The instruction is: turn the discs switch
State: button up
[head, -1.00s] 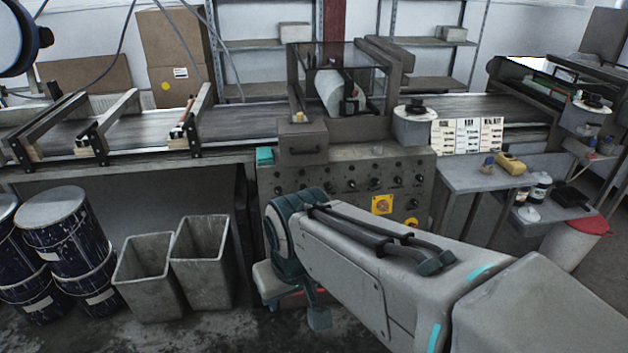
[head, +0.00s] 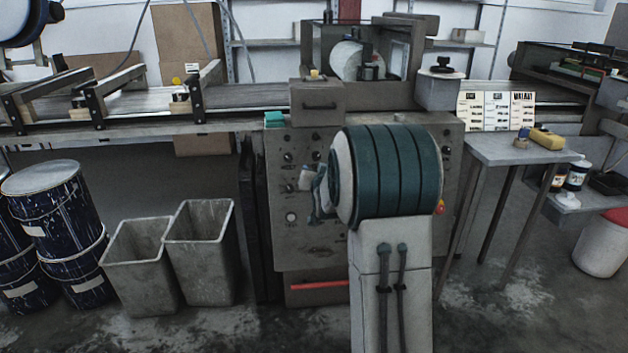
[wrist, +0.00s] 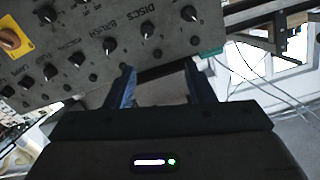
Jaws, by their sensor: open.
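The control panel (head: 300,235) of the conveyor machine stands in front of me, partly hidden behind my arm in the head view. In the wrist view the panel (wrist: 85,30) fills the upper left, with several black knobs and small labels. A black knob (wrist: 147,28) sits by the lettering that reads DISCS, with a BRUSH label beside it. My gripper (wrist: 158,68) is open and empty, its two fingers apart below that knob in the picture. It does not touch the knob. In the head view my gripper (head: 317,192) is close to the panel's left half.
An orange switch on a yellow plate (wrist: 14,40) is on the panel. A teal object (head: 274,119) lies on the machine's ledge. Grey bins (head: 200,255) and dark drums (head: 60,225) stand left; a small table (head: 500,150) stands right. Some floor before the panel is clear.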

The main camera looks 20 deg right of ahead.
aim_at(317, 158)
jog(key=w+d+f+b, duration=0.1)
jog(key=w+d, duration=0.1)
jog(key=w, duration=0.3)
jog(key=w+d+f+t+b, duration=0.1)
jog(key=w+d+f, duration=0.1)
jog(key=w, duration=0.4)
jog(key=w+d+f+t+h+b, duration=0.1)
jog(key=w+d, duration=0.2)
jog(key=w, duration=0.2)
jog(key=shift+w+d+f+m+b, duration=0.1)
jog(key=shift+w+f+m+b, duration=0.05)
jog(key=shift+f+m+b, duration=0.2)
jog(key=c, duration=1)
